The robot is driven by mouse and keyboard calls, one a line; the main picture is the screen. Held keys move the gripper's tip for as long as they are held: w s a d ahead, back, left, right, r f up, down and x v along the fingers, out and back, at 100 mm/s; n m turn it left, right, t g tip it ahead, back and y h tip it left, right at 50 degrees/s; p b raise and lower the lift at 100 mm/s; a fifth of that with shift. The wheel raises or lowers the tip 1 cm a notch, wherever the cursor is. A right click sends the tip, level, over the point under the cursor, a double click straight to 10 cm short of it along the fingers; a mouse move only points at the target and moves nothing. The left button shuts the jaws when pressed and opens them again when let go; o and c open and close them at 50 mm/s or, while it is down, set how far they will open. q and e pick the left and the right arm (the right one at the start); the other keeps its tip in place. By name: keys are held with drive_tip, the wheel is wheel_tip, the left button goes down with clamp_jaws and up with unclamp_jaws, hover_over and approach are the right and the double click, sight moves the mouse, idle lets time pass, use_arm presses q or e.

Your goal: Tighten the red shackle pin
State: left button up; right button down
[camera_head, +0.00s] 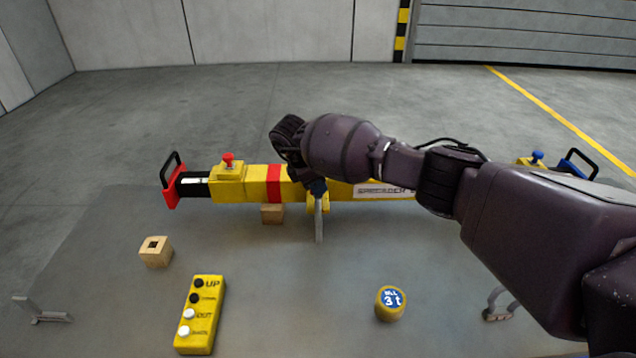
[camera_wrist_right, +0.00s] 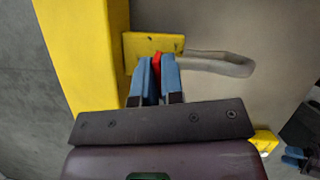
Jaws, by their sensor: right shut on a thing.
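My right gripper (camera_head: 318,187) reaches over the middle of the yellow spreader beam (camera_head: 256,173). In the right wrist view my right gripper (camera_wrist_right: 156,78) has its blue fingers closed on the red shackle pin (camera_wrist_right: 157,62), of which only a thin strip shows between them. The pin is at a yellow lug (camera_wrist_right: 150,43) on the beam's side. A grey shackle (camera_wrist_right: 228,62) extends from the lug; it also shows in the head view (camera_head: 319,222). The pin is hidden in the head view. Its thread cannot be seen.
A yellow pendant (camera_head: 201,312), a round 3 t weight (camera_head: 390,303) and a wooden block with a hole (camera_head: 156,251) stand on the grey surface. A grey shackle (camera_head: 498,304) lies at the right. A red knob (camera_head: 227,160) tops the beam's left part.

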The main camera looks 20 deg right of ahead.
drive_tip(key=shift+m+g, duration=0.5)
drive_tip(key=shift+m, duration=0.7)
drive_tip(key=c, duration=1.2)
unclamp_jaws()
drive_tip(key=shift+c, duration=0.2)
drive_tip(key=v, duration=1.1)
drive_tip(key=shift+d, duration=0.15)
